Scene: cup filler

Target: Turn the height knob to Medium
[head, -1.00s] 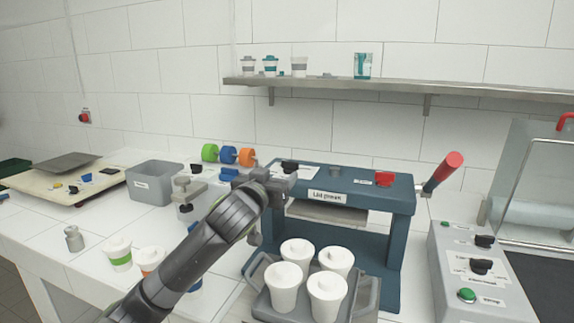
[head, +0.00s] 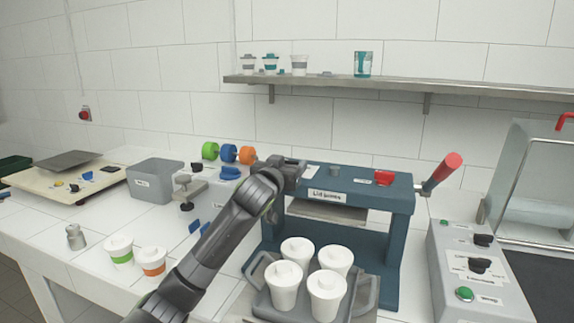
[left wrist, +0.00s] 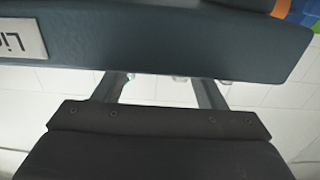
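The dark blue lid press (head: 362,195) stands on the counter, its front label facing me. It also shows in the left wrist view as a dark beam (left wrist: 160,50) with part of the label at upper left. My left gripper (head: 293,168) is at the top left end of the press. It covers the spot where a black knob showed earlier, so that knob is hidden now. In the left wrist view, the two fingers of the gripper (left wrist: 165,88) stand well apart, and their tips are hidden behind the beam. I cannot tell whether they touch the knob. My right gripper is out of view.
White cups (head: 327,290) stand on a tray below. A grey control box (head: 462,265) is at right, and a grey bin (head: 153,183) at left.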

